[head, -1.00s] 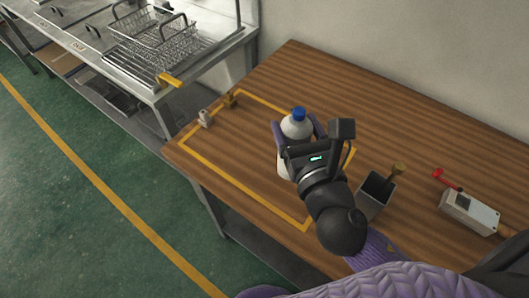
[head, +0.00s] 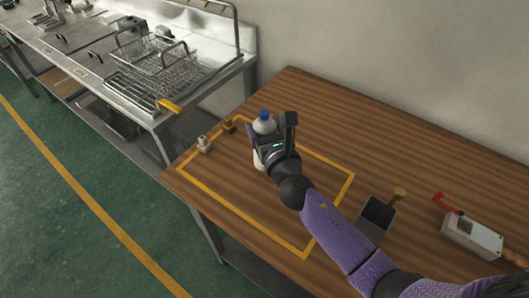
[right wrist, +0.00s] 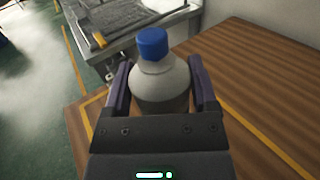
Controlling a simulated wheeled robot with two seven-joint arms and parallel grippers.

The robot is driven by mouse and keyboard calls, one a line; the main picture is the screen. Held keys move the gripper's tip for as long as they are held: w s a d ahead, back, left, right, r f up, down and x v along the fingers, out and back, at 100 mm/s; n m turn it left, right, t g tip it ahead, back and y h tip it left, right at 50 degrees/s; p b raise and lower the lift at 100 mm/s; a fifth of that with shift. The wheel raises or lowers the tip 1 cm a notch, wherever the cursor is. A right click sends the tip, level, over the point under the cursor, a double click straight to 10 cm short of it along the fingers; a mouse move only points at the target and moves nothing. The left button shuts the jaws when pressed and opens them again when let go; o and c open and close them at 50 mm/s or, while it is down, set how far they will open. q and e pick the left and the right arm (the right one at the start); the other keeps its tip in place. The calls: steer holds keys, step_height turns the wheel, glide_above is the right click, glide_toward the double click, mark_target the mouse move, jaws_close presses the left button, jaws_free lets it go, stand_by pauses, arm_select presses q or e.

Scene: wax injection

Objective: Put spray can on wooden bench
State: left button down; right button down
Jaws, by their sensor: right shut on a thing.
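The spray can, a white bottle with a blue cap (head: 264,120), is upright between the fingers of my right gripper (head: 266,138). The right wrist view also shows the white bottle (right wrist: 160,88) with a finger of the right gripper (right wrist: 162,92) on each side, shut on it. In the head view it is over the yellow-outlined area of the wooden bench (head: 330,115). My left gripper is not in view.
Two small fittings, one pale (head: 204,144) and one brass-coloured (head: 229,125), stand at the outline's left corner. A dark open box (head: 377,215) and a white device with a red lever (head: 472,236) are at the right. A metal counter with wire baskets (head: 160,70) stands beyond the bench.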

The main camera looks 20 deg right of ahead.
step_height(320, 180, down, 4)
steer(key=b, duration=0.2)
steer(key=shift+b, duration=0.3)
steer(key=shift+r, duration=0.2)
steer(key=shift+f, duration=0.15)
jaws_free()
steer(key=shift+r, duration=0.25)
steer(key=s, duration=1.2)
steer(key=shift+d, duration=0.4)
